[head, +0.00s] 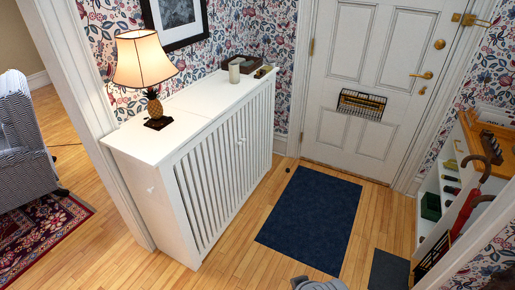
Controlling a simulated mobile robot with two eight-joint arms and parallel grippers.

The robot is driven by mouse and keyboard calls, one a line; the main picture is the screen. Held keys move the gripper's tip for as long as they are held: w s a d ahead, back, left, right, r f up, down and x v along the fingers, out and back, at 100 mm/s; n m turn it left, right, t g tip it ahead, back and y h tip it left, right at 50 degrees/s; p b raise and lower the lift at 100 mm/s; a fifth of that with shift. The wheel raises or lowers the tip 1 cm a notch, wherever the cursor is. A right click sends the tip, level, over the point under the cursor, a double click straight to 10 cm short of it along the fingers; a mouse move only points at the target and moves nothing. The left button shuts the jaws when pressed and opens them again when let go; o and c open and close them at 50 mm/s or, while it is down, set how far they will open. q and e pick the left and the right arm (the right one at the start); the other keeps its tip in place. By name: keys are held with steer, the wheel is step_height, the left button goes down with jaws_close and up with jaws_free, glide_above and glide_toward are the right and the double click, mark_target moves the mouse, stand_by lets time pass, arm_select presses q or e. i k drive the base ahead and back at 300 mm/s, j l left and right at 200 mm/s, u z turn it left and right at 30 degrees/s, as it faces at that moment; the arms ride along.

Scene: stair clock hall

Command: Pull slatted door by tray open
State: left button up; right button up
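The white cabinet (145,150) stands against the papered wall, with slatted doors along its long front. The slatted door by the tray (258,125) is at the cabinet's far end and looks shut, flush with the front. A small pale knob (241,141) shows near the middle of the front. The dark brown tray (262,63) sits on the far end of the cabinet top. Neither gripper can be made out in the head view.
A lit lamp (143,62) and a pale candle (234,72) stand on the cabinet top. A dark blue mat (311,218) lies before the white panelled front door (360,75). A shelf unit (430,186) with umbrellas stands at right.

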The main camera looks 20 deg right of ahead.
mark_target(253, 119)
steer(key=i+l+u, duration=0.15)
steer(key=i+l, duration=1.25)
steer(key=i, duration=0.4)
steer(key=i+l+u, duration=0.1)
steer(key=i, duration=0.4)
